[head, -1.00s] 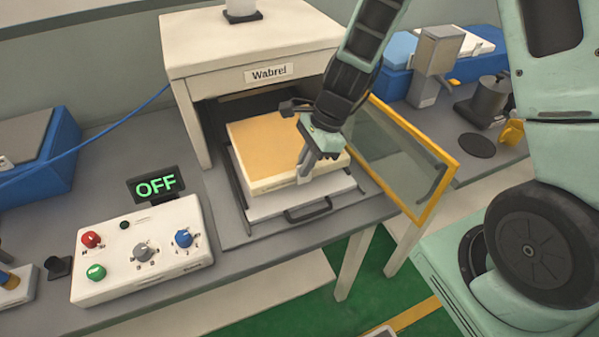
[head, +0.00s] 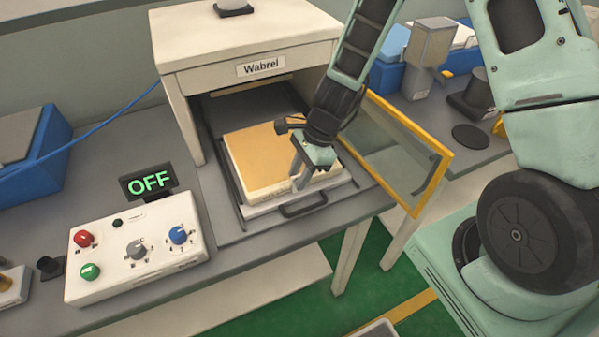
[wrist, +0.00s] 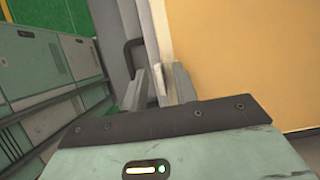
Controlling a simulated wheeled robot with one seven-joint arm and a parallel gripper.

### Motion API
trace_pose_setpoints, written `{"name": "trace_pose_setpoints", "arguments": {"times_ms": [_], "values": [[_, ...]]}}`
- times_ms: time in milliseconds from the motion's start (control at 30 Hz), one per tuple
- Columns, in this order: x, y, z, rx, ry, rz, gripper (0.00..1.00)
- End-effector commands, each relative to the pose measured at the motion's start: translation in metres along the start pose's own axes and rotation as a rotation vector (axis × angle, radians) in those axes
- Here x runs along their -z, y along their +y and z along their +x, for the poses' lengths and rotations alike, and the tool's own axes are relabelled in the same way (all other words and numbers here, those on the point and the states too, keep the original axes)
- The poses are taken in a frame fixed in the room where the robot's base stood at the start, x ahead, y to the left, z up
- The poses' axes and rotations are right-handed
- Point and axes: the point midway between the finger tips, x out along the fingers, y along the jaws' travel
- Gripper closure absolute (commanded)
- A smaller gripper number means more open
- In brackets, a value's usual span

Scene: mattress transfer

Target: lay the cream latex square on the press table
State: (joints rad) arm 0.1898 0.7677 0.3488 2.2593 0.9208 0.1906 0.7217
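The cream latex square (head: 262,152) is a thick block with a tan-orange top and cream sides. It lies flat on the pale pull-out press table (head: 262,210), in front of the press mouth, its front edge near the dark handle. My gripper (head: 298,184) is at the square's front right edge, pointing down. In the wrist view, the fingers (wrist: 158,78) stand apart on either side of the square's cream edge. A gap shows beside the left finger, so it looks open. The tan top (wrist: 245,60) fills the right side there. The square's underside is hidden.
The press housing (head: 240,45) labelled Wabrel stands behind. Its yellow-framed glass door (head: 400,150) is swung open at right, close to my arm. A control box (head: 135,245) with buttons and an OFF display (head: 149,182) sits at left. The bench between them is clear.

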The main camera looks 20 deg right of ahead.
Motion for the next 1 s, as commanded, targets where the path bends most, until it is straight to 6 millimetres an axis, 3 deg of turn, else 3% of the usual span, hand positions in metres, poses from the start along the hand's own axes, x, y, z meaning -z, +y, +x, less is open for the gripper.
{"name": "trace_pose_setpoints", "arguments": {"times_ms": [367,800,1000], "values": [[-0.002,-0.001,-0.01,0.002,0.001,-0.002,0.71],[-0.002,-0.001,-0.094,0.004,0.002,-0.002,0.71],[-0.001,0.0,-0.117,0.001,0.0,-0.001,0.71]]}}
